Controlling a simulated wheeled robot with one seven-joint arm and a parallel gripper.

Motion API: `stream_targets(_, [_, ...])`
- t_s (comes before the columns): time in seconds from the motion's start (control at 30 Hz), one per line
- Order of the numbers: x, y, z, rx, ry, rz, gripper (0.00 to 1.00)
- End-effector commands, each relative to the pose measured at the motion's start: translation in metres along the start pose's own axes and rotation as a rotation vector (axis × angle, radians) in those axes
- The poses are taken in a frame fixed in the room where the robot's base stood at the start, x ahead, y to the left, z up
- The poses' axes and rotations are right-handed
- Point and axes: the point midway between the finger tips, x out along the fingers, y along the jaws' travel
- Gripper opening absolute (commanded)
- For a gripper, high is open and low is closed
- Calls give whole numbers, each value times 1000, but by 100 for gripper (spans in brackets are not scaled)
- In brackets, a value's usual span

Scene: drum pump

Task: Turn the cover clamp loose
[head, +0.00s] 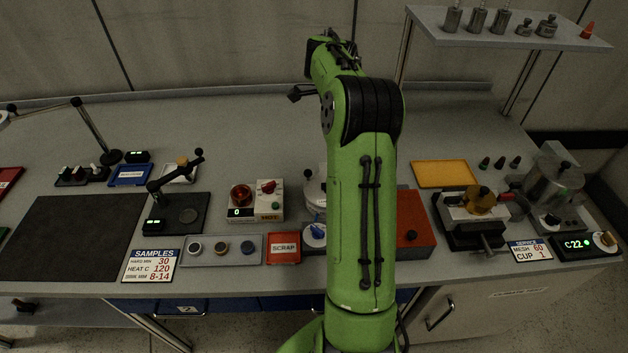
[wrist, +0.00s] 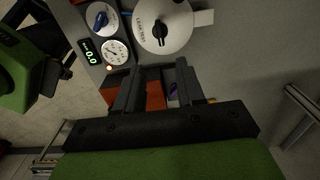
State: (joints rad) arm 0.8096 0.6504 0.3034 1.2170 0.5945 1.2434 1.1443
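A round pale cover (wrist: 178,39) marked LEAK TEST lies at the top of the wrist view. A black knob with a bar (wrist: 159,29), which looks like the clamp, sits at its middle. A pale tab sticks out from the cover's right side. In the head view the pale leak-test unit (head: 314,188) is mostly hidden behind my arm. My gripper (wrist: 160,66) is open and empty, its two black fingers apart. In the wrist picture the fingertips appear just below the cover, apart from the knob; the height between them is unclear.
Beside the cover are a blue knob (wrist: 101,19), a dial gauge (wrist: 115,52) and a display reading 0.0 (wrist: 90,52). A red box (head: 411,235) stands right of my arm. A red SCRAP tray (head: 284,247) lies left. The back of the bench is largely clear.

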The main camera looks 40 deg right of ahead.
Motion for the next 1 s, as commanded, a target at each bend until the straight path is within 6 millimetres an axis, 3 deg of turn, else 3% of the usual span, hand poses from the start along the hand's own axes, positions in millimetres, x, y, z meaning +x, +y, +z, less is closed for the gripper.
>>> stream_targets(0.2, [57, 2, 0, -4, 0, 6, 38])
stream_targets(0.5, [127, 1, 1, -7, -1, 3, 38])
stream_targets(0.7, [147, 1, 1, -8, 0, 0, 38])
stream_targets(0.93, [148, 1, 1, -8, 0, 0, 38])
stream_targets(1.0, [148, 1, 1, -8, 0, 0, 31])
